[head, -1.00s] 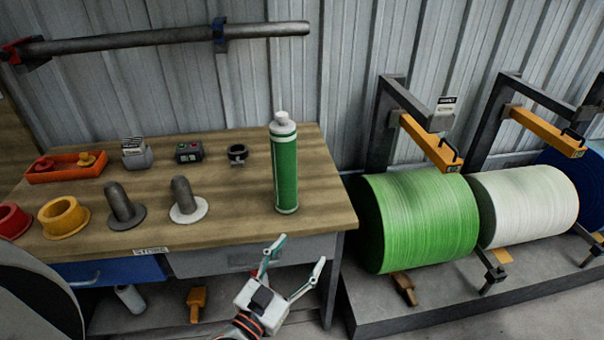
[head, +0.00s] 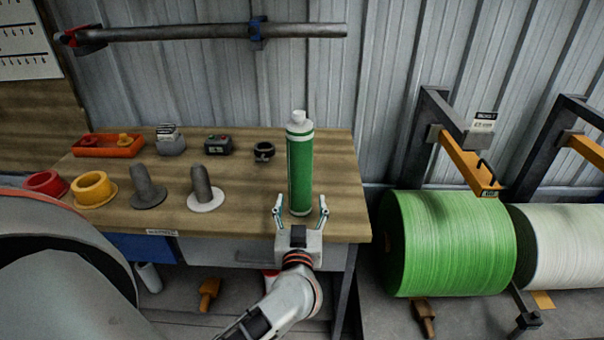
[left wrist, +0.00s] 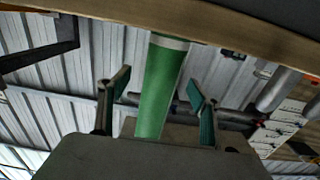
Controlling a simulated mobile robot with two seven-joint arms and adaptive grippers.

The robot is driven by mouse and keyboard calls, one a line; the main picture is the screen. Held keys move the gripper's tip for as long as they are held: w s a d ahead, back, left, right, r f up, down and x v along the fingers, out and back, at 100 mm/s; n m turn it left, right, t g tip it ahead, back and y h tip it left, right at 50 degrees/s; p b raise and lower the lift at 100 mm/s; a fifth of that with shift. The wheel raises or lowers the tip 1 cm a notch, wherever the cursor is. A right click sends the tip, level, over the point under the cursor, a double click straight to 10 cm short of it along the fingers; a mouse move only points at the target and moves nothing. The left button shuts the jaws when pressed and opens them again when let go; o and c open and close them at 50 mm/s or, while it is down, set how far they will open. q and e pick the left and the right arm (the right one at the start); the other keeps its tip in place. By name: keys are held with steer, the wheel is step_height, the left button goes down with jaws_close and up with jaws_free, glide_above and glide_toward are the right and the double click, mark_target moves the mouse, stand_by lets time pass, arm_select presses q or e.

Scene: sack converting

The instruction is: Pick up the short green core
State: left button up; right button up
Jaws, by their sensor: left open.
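The short green core (head: 300,172) stands upright near the right front of the wooden bench. It is a green cylinder with pale bands and a narrower white top. My left gripper (head: 301,211) is open at the bench's front edge, its two fingers pointing at the core's lower part, one on either side in the picture. In the left wrist view the green core (left wrist: 162,85) shows between the two open fingers (left wrist: 158,82); I cannot tell whether they touch it. My right gripper is not in view.
The bench (head: 245,222) also holds a black ring (head: 264,151), two grey pegs on round bases (head: 204,187), a yellow flanged ring (head: 92,188) and an orange tray (head: 108,150). A large green roll (head: 450,245) stands right of the bench.

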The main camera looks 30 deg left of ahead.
arm_select(q)
steer(key=x, duration=0.3)
steer(key=b+x, duration=0.1)
steer(key=shift+w+a+f, duration=0.1)
steer(key=shift+a+f, duration=0.2)
steer(key=shift+a, duration=0.05)
steer(key=shift+w+a, duration=0.15)
steer(key=shift+w, duration=0.1)
steer(key=shift+w+r, duration=0.1)
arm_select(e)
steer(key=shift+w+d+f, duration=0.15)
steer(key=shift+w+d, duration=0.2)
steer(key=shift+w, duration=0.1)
